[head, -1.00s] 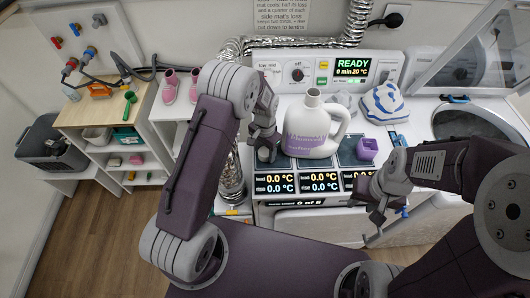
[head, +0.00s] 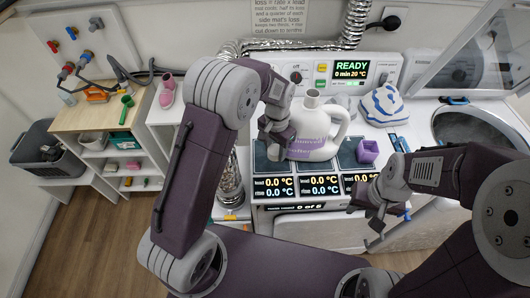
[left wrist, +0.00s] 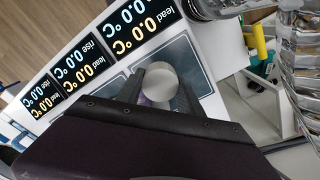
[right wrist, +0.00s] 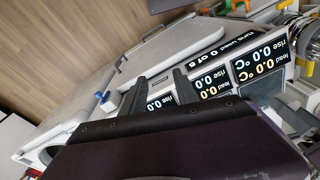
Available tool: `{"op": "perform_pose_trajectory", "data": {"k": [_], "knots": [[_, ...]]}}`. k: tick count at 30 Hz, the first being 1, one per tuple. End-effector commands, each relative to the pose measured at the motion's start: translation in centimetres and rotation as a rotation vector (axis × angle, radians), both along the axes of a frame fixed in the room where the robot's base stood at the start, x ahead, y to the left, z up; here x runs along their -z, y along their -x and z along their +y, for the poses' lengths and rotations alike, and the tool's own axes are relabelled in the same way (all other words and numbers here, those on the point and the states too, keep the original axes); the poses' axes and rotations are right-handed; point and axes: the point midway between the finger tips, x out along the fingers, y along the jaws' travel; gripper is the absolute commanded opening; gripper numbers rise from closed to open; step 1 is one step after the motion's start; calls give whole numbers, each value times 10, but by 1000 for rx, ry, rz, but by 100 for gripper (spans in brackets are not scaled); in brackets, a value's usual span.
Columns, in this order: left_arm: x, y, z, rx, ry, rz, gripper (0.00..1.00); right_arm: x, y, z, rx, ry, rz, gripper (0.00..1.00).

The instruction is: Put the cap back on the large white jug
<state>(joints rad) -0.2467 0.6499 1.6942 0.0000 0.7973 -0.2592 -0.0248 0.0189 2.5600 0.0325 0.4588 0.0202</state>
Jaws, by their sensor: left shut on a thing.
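The large white jug (head: 312,128) stands upright on the middle dark pad, with a purple label, a handle on its right and an uncapped neck at its top. My left gripper (head: 275,150) is just left of the jug, low beside its body. In the left wrist view it (left wrist: 160,95) is shut on the round, whitish cap (left wrist: 160,78), which sits between the two fingers above a pad. The cap is mostly hidden by the gripper in the head view. My right gripper (head: 375,225) is open and empty at the front right; its spread fingers also show in the right wrist view (right wrist: 158,92).
A purple cup (head: 367,152) stands on the right pad. A white-and-blue iron-like object (head: 382,105) is behind it. A ribbed foil duct (head: 228,180) rises left of the pads. Display panels (head: 319,186) line the front edge.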

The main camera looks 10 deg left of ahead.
Motion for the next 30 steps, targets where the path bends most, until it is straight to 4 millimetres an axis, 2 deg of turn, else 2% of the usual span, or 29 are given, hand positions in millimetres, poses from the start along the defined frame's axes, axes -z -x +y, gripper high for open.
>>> {"op": "perform_pose_trajectory", "data": {"k": [6,12,18,27,29,30], "knots": [[-22,13,-37,3,1,-3,7,9,0,0,0,0,0,36],[-36,21,-58,1,1,-2,7,12,0,0,0,0,0,36],[-42,25,-65,-1,0,0,7,13,0,0,0,0,0,36],[-42,25,-66,-1,0,0,7,13,0,0,0,0,0,36],[-42,25,-65,-2,0,0,7,13,0,0,0,0,0,50],[-41,25,-63,-7,0,1,7,13,0,0,0,0,0,61]]}}
